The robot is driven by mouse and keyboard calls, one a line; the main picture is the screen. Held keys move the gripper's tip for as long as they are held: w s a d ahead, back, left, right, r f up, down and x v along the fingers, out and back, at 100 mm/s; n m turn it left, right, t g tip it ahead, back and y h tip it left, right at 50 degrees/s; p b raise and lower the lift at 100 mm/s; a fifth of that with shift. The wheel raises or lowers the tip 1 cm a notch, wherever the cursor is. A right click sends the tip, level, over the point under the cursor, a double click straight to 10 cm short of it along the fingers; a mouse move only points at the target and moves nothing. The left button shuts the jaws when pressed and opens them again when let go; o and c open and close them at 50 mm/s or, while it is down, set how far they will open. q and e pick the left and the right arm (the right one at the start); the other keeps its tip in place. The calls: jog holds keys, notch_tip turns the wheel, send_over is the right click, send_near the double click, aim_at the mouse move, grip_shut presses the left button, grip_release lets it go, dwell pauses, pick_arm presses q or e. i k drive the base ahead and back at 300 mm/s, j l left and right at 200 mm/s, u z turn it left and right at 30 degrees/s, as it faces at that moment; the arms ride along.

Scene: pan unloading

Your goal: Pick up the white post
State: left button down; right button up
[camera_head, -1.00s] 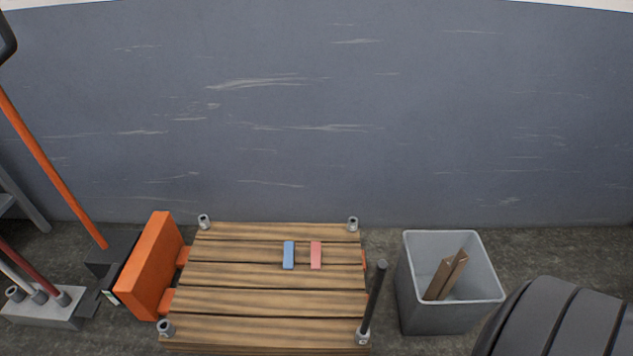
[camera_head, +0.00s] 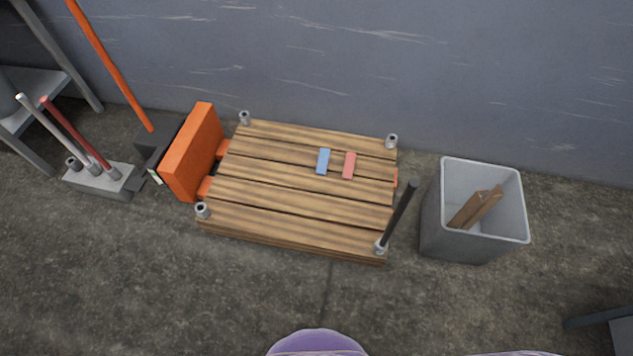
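The white post (camera_head: 53,130) stands tilted in the picture at the far left, its lower end in a low grey rack (camera_head: 100,188). A red post (camera_head: 77,133) stands beside it in the same rack, just to its right. An empty socket shows at the rack's left end. Neither of my grippers shows in this view, so the white post has no gripper near it here.
A wooden pallet platform (camera_head: 300,215) has corner sockets, one holding a black post (camera_head: 398,215). A blue block (camera_head: 323,161) and pink block (camera_head: 349,165) lie on it. An orange-ended cart part (camera_head: 192,152), long orange handle (camera_head: 110,65) and grey bin (camera_head: 470,245) stand nearby. Front floor is mostly clear.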

aim_at(21, 98)
jog(key=j+u, duration=0.1)
jog(key=u, duration=1.55)
